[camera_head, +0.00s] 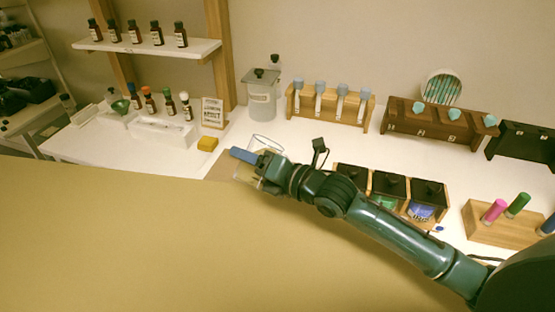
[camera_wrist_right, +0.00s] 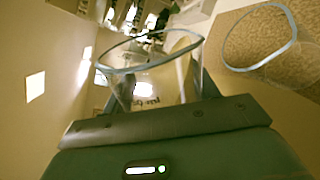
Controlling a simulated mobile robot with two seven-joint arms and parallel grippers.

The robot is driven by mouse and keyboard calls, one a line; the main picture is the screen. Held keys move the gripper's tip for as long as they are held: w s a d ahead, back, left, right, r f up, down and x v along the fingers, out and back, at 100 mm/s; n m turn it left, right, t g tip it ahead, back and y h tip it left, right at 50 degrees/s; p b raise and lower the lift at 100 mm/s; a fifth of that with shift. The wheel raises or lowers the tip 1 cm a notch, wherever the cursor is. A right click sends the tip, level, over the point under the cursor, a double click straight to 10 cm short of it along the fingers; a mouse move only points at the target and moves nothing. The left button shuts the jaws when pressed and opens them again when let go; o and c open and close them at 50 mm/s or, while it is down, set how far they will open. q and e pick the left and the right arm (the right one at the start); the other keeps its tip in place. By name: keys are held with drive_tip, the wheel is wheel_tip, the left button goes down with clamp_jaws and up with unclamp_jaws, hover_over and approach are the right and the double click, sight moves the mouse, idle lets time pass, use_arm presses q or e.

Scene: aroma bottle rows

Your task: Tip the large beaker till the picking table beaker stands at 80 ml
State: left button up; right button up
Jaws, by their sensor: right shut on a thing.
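My right gripper (camera_wrist_right: 150,105) is shut on a clear glass beaker (camera_wrist_right: 140,85) with dark markings on its wall. In the right wrist view its open rim faces the camera and looks tilted. A second clear beaker (camera_wrist_right: 258,62) shows beside it at the right, apart from it, over a brown speckled mat (camera_wrist_right: 232,22). In the head view my right gripper (camera_head: 250,160) is over the white table's near left part, and a clear glass rim (camera_head: 266,142) shows just behind it. I cannot tell which beaker that is. The liquid levels cannot be read. My left gripper is out of view.
A grey lidded canister (camera_head: 262,98) and a wooden rack with vials (camera_head: 331,106) stand behind. Black-lidded boxes (camera_head: 389,185) sit near my right arm. The tan surface (camera_head: 130,240) in front is bare.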

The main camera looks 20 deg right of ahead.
drive_tip(key=shift+f+m+p, duration=0.25)
drive_tip(key=shift+m+p, duration=0.45)
idle(2.7)
idle(0.7)
drive_tip(key=n, duration=0.2)
drive_tip(key=shift+n, duration=0.3)
drive_tip(key=f+n+b, duration=0.1)
drive_tip(key=f+b, duration=0.1)
drive_tip(key=s+a+f+n+b, duration=0.1)
drive_tip(key=shift+n+t, duration=0.3)
drive_tip(key=shift+s+a+f+n+b, duration=0.15)
drive_tip(key=shift+a+f+n+b, duration=0.1)
drive_tip(key=shift+f+n+b, duration=0.5)
drive_tip(key=shift+s+a+n+b, duration=0.1)
drive_tip(key=shift+n+b, duration=0.2)
drive_tip(key=shift+n, duration=0.05)
